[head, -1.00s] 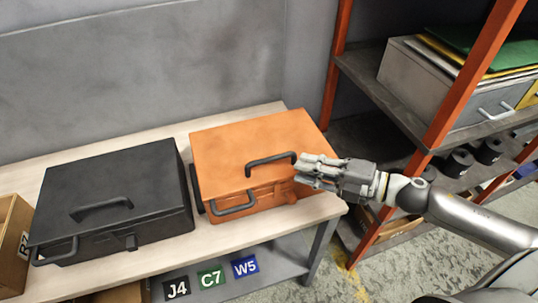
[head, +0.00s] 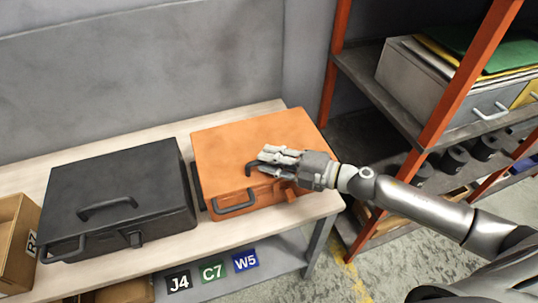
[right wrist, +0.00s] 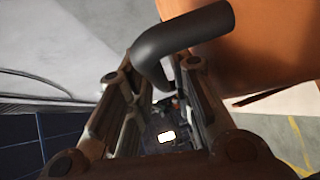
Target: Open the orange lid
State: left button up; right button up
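The orange box (head: 236,147) stands at the right end of the bench, and its orange lid (right wrist: 281,40) lies shut. A dark lid handle (head: 251,170) is on its top, partly hidden by my right gripper (head: 266,160). In the right wrist view the fingers of my right gripper (right wrist: 152,80) are apart, with the bent end of the lid handle (right wrist: 185,35) between or just in front of the fingertips. I cannot tell whether they touch it. A second dark handle (head: 235,208) is on the box's front. My left gripper is not in view.
A black case (head: 118,200) with handles stands close to the left on the bench (head: 70,165). A cardboard box (head: 18,240) is at the far left. An orange-posted shelf (head: 445,110) stands to the right. A grey wall is behind.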

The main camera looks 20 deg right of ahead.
jog(key=shift+w+a, duration=0.25)
jog(key=shift+a, duration=0.05)
jog(key=shift+f, duration=0.1)
grip_shut()
jog(key=shift+d, duration=0.1)
